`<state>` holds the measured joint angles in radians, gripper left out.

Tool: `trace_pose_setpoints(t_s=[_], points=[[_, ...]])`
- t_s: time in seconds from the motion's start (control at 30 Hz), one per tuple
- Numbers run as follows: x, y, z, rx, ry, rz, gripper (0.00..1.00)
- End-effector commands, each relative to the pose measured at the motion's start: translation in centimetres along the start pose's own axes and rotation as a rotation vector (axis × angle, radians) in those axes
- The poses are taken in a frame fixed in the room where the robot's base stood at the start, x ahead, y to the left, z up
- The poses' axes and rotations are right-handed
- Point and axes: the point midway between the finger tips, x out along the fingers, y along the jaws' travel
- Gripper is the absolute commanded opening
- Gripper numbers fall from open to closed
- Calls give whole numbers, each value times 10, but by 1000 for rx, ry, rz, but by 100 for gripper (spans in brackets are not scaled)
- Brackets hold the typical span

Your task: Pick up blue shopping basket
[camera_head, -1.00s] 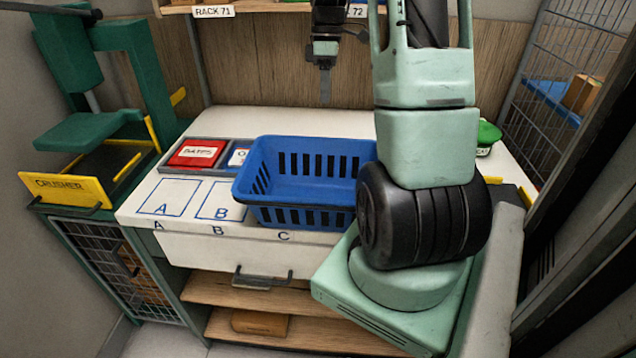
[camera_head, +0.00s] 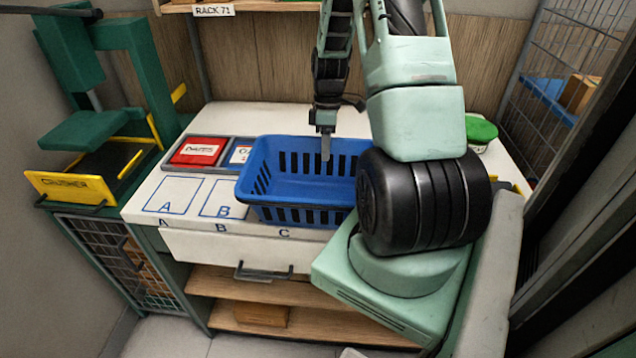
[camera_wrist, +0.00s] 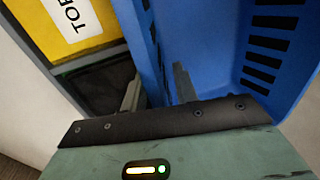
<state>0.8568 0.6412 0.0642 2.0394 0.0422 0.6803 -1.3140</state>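The blue shopping basket (camera_head: 300,190) stands upright on the white worktop, over the area marked C. My gripper (camera_head: 325,148) points down at the basket's back wall in the head view. In the wrist view, the two fingers (camera_wrist: 158,90) are apart, with the blue basket wall (camera_wrist: 152,45) running between them. One finger is on the outer side and the other is inside the basket. The gripper is open; I see no clear grip on the wall. The basket's right end is partly hidden by my arm in the head view.
The green crusher (camera_head: 85,130) stands further left, a green-topped item (camera_head: 481,130) at right. A rack shelf (camera_head: 270,6) is above the back.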

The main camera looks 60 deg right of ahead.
Motion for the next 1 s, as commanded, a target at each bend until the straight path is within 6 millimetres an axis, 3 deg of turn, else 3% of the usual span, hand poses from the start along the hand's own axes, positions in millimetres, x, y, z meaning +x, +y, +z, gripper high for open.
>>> trace_pose_setpoints(t_s=[0.2,0.47,0.57,1.0], points=[[24,0,1,-1,-1,-1,29],[27,0,1,-1,-1,1,29],[27,0,1,-1,-1,1,1],[20,0,1,-1,0,3,0]])
